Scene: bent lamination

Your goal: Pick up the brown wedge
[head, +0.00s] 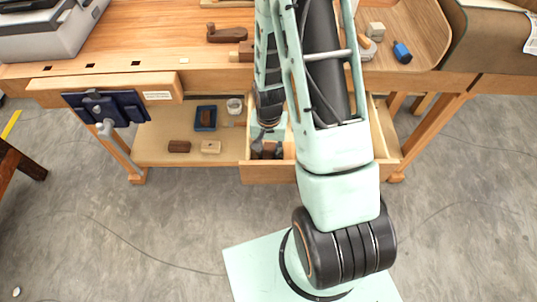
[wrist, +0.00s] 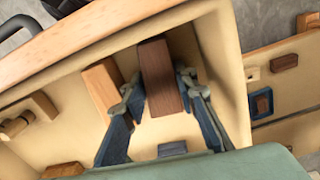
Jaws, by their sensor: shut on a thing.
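The brown wedge (wrist: 160,75) is a dark brown wooden block in the wrist view, standing out between the fingers of my gripper (wrist: 160,88). The fingers press on its two long sides, so my gripper is shut on it. It is over the inside of the open wooden drawer (wrist: 222,60), near the front wall; I cannot tell whether it still touches the floor of the drawer. In the head view my gripper (head: 268,148) is down in the drawer (head: 262,174), and my arm hides much of it. The wedge is not clear there.
Beside the wedge lies a lighter wooden block (wrist: 101,85); a brown block (wrist: 62,170) lies farther left. The workbench top (head: 150,45) overhangs the drawer.

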